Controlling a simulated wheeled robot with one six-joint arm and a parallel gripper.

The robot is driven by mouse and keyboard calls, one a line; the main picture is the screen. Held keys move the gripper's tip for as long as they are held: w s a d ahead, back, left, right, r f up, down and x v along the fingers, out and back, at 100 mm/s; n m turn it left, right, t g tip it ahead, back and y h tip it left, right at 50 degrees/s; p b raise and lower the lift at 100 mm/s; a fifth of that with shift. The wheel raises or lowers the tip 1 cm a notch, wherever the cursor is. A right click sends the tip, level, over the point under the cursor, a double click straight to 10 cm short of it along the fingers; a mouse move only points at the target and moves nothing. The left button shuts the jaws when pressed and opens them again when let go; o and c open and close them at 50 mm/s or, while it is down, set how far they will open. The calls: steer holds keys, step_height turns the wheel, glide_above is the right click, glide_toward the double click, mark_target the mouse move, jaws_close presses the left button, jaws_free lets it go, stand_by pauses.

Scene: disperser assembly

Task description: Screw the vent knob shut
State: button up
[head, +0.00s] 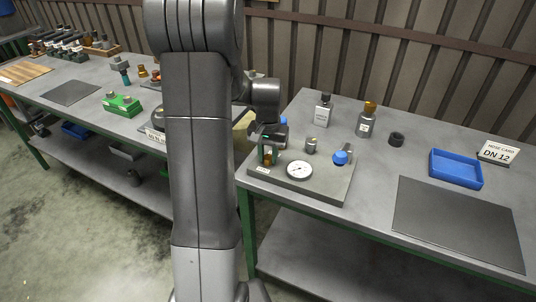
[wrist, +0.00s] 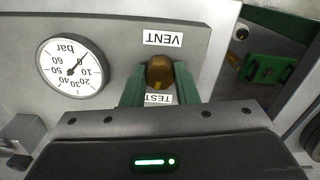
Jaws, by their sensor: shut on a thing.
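The brass vent knob (wrist: 160,72) sits on the grey panel by the VENT label (wrist: 162,38), which reads upside down in the wrist view. My gripper (wrist: 159,84) has its two green fingers on either side of the knob, shut on it. A TEST label (wrist: 158,99) shows partly between the fingers. In the head view my gripper (head: 268,153) is over the left part of the test panel (head: 322,190), and the knob is mostly hidden there. How far the knob is screwed in cannot be told.
A pressure gauge (wrist: 72,68) is beside the knob, and also shows in the head view (head: 299,170). A blue-capped fitting (head: 341,157) and a metal fitting (head: 311,145) stand on the panel.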

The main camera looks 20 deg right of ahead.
mark_target(268, 156)
steer(key=shift+m, duration=1.6)
steer(key=o, duration=1)
step_height(268, 156, up, 14)
steer(key=shift+f, duration=0.1)
